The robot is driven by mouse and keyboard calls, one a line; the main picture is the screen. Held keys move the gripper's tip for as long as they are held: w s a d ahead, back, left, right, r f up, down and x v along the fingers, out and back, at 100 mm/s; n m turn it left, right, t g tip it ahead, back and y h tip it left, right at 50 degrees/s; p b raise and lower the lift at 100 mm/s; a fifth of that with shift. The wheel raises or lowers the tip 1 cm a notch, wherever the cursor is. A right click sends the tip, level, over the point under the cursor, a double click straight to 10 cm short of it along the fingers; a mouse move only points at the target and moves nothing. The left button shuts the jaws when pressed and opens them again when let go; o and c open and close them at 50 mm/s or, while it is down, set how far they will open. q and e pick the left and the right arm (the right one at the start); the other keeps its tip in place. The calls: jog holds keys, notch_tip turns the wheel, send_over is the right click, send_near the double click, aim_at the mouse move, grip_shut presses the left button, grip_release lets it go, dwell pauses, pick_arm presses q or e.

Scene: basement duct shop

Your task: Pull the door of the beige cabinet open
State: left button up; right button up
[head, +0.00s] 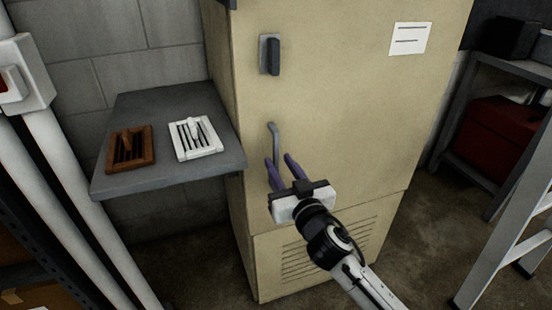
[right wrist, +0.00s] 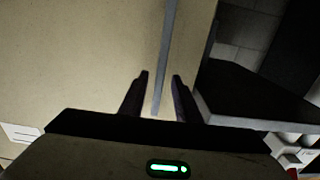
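The beige cabinet (head: 330,110) stands upright in the middle of the head view, and its door looks closed. A grey bar handle (head: 275,141) is on the left part of the door; its lower part is hard to make out near my fingers. My right gripper (head: 278,158) is open at the handle's lower end, with its two purple fingers pointing at the door. In the right wrist view, the handle bar (right wrist: 166,45) lines up between the open fingers, with a gap on both sides. I cannot tell how deep it sits between them. My left gripper is not in view.
A dark latch (head: 272,57) sits above the handle. A grey shelf (head: 112,182) with brown and white vents (head: 195,138) adjoins the cabinet's left side. A ladder (head: 505,250) and a rack with a red box (head: 497,138) stand at right. White pipes (head: 75,190) run at left.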

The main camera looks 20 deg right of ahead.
aim_at(277, 160)
jog(key=shift+w, duration=1.75)
grip_shut()
